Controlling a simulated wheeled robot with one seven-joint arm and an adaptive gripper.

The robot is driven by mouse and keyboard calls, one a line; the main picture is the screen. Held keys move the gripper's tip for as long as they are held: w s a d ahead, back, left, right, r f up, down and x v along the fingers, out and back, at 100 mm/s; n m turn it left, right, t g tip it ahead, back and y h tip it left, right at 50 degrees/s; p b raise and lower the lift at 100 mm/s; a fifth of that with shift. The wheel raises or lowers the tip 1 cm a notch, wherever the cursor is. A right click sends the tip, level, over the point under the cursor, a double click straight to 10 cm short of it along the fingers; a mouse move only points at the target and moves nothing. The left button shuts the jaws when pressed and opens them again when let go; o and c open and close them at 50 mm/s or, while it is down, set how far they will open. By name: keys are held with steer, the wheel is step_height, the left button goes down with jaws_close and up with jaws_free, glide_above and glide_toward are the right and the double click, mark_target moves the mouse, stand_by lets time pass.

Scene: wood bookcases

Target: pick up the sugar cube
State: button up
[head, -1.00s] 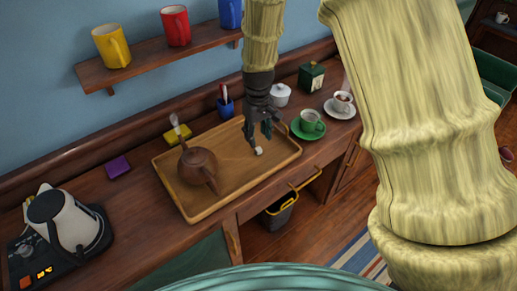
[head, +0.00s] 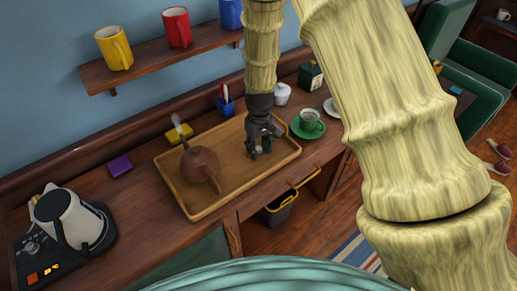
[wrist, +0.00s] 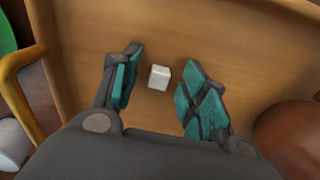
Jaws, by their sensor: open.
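The sugar cube (wrist: 159,77) is small and white and lies on the wooden tray (wrist: 85,60). In the wrist view it sits between the two teal-padded fingers of my gripper (wrist: 160,88), with a gap on each side. My gripper is open, and neither finger touches the cube. In the head view my gripper (head: 260,152) points down over the right part of the tray (head: 225,196). The cube is hidden or too small to make out there.
A brown teapot (head: 200,165) stands on the tray's left part. A white lidded pot (head: 281,94) and a blue pen holder (head: 226,106) are behind. A kettle (head: 70,217) stands far left.

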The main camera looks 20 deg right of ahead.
steer(key=c, duration=0.8)
steer(key=shift+r, duration=0.15)
